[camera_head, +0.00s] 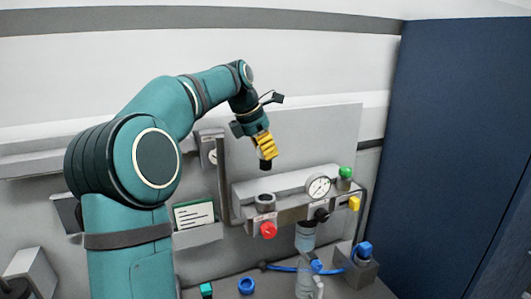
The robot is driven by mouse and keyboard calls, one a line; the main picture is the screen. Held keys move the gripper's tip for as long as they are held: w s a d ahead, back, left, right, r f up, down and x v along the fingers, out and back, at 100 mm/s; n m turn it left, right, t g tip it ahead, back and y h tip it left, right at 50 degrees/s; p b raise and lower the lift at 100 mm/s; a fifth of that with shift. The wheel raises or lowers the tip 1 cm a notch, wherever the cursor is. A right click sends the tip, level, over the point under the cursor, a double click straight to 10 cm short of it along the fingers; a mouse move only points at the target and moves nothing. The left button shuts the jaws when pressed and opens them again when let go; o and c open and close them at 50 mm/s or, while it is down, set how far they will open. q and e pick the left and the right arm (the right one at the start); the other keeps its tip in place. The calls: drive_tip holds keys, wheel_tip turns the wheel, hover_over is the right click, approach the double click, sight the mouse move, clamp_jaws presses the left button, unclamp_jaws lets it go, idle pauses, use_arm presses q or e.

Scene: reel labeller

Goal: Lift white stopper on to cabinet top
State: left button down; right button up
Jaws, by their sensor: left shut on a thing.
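My left gripper (265,152), with yellow ridged fingers and dark tips, hangs pointing down in front of the grey back panel. It is above the left part of a grey box-shaped unit (245,191) and apart from it. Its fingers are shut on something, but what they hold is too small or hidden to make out. I cannot pick out a white stopper. My right gripper is not in view.
A red knob (268,230), black knob (321,215) and yellow part (354,203) line the unit's front. Below are a grey-blue cylinder (305,238), blue hose (335,270) and blue ring (246,285). A tall dark-blue wall (460,130) bounds the right.

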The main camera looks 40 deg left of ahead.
use_arm(q)
drive_tip(key=shift+r, duration=2.6)
